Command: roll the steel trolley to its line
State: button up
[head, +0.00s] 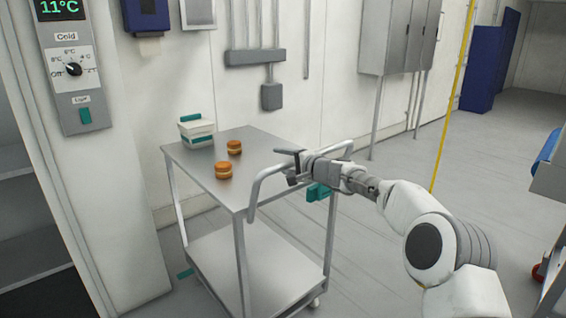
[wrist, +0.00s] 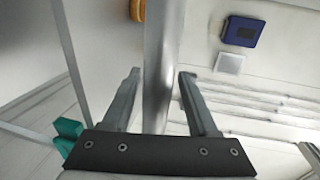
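The steel trolley (head: 215,175) is a two-shelf cart standing near the wall, with a raised handle bar (head: 265,180) at its right end. My gripper (head: 291,166) is at this handle. In the wrist view the handle bar (wrist: 162,60) runs between my two fingers (wrist: 160,74), which stand apart with narrow gaps beside it. My gripper looks open around the bar, not clamped. A teal-and-white tub (head: 196,130) and two round orange-brown items (head: 234,147) (head: 223,170) rest on the top shelf.
A wall panel with a dial (head: 75,68) and open shelving stand at the left. Grey floor (head: 390,170) is free to the right. A blue-topped unit (head: 548,165) is at the right edge.

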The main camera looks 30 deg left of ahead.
jog(key=shift+w+d+f, duration=0.1)
jog(key=shift+d+f, duration=0.05)
jog(key=shift+d, duration=0.1)
jog(key=b+v, duration=0.2)
jog(key=v, duration=1.5)
jog(key=shift+b, duration=0.4)
